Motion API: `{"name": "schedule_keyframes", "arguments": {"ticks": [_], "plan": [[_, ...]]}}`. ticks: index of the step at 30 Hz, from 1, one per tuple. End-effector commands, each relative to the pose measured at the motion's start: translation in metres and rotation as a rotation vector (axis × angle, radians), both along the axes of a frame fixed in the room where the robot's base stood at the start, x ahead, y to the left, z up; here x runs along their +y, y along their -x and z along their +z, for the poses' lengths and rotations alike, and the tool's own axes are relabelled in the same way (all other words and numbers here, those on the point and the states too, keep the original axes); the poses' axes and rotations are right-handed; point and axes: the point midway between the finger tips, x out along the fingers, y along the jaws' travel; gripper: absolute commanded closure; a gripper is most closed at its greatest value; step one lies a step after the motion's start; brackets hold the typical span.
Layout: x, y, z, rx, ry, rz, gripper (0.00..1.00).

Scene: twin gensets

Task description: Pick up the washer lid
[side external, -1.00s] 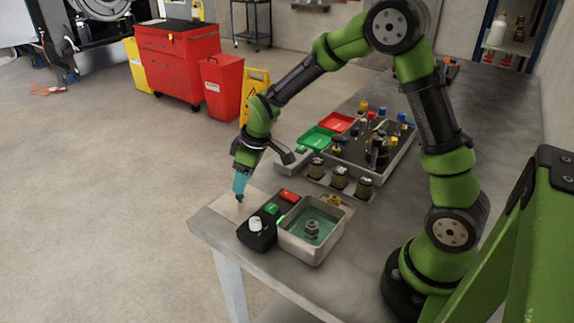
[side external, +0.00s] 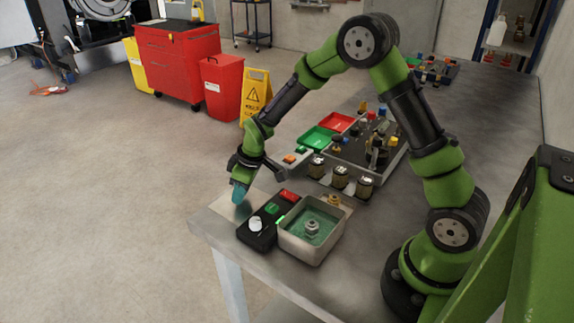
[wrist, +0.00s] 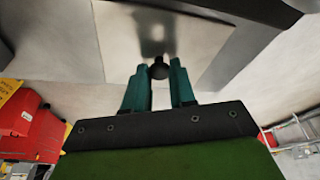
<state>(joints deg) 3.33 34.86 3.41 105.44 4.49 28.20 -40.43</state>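The washer lid (side external: 222,206), a thin pale metal plate, lies flat at the left front corner of the table. In the wrist view it is a shiny plate (wrist: 120,40) with a small dark knob (wrist: 158,71) in its middle. My gripper (wrist: 159,70) has teal fingers, one on each side of the knob. In the side view my gripper (side external: 239,197) is low over the lid and hides the knob. I cannot tell whether the fingers press on it. The washer (side external: 285,246) is an open pale tub with green liquid and a metal nut inside.
A dark control box (side external: 254,239) with a white knob and green and red buttons stands between lid and washer. Several brown-and-metal jars (side external: 340,179) and a dark parts tray (side external: 392,165) stand behind. Bare table lies right of the washer.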

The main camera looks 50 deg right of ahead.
Motion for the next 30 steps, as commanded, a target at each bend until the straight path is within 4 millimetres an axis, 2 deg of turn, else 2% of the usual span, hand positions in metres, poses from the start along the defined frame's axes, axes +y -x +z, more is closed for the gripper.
{"name": "schedule_keyframes", "arguments": {"ticks": [1,3,11,14,24,30], "plan": [[0.000,0.000,0.000,0.000,0.000,0.000,0.90],[0.000,0.000,0.000,0.000,0.000,0.000,1.00],[0.000,0.000,0.001,-0.001,0.001,0.000,1.00],[0.000,-0.001,0.007,-0.004,0.001,0.000,1.00],[0.000,-0.001,0.071,-0.007,0.001,0.000,1.00],[0.004,-0.002,0.103,-0.005,0.000,0.009,1.00]]}}
